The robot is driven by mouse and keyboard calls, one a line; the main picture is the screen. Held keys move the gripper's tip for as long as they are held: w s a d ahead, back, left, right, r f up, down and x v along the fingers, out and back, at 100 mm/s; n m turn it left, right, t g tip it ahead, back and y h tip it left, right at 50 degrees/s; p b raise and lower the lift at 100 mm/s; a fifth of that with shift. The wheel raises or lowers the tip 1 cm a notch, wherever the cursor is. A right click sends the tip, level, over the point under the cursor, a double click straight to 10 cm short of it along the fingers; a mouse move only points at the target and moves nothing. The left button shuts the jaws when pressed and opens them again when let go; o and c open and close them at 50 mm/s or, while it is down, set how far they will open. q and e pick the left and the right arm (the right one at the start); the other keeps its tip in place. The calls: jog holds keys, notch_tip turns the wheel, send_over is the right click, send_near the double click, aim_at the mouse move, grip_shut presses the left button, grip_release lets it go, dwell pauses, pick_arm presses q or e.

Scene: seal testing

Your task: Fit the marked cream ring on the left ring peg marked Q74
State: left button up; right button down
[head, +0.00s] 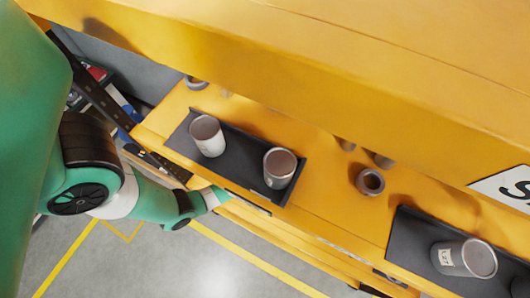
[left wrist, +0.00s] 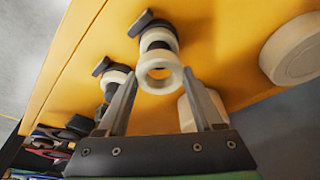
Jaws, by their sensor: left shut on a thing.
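My left gripper (left wrist: 160,82) is shut on a cream ring (left wrist: 160,66), held between its two fingertips with the hole facing the wrist camera. Just behind the ring is a peg with dark parts and a pale collar (left wrist: 157,38), on the yellow surface. Whether the ring touches this peg or is around it I cannot tell. A second similar peg (left wrist: 116,76) stands to its left, partly behind a finger. No Q74 mark is readable. In the head view my left arm reaches in from the left, and its gripper is hidden by the bench. My right gripper is not in view.
A large cream disc (left wrist: 295,50) and a pale block-like part (left wrist: 205,108) are to the right in the wrist view.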

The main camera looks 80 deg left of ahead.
pick_arm(q)
jog(key=shift+f+b, duration=0.3)
jog(key=shift+f, duration=0.1)
dwell(0.5)
jog(key=o, duration=1.4)
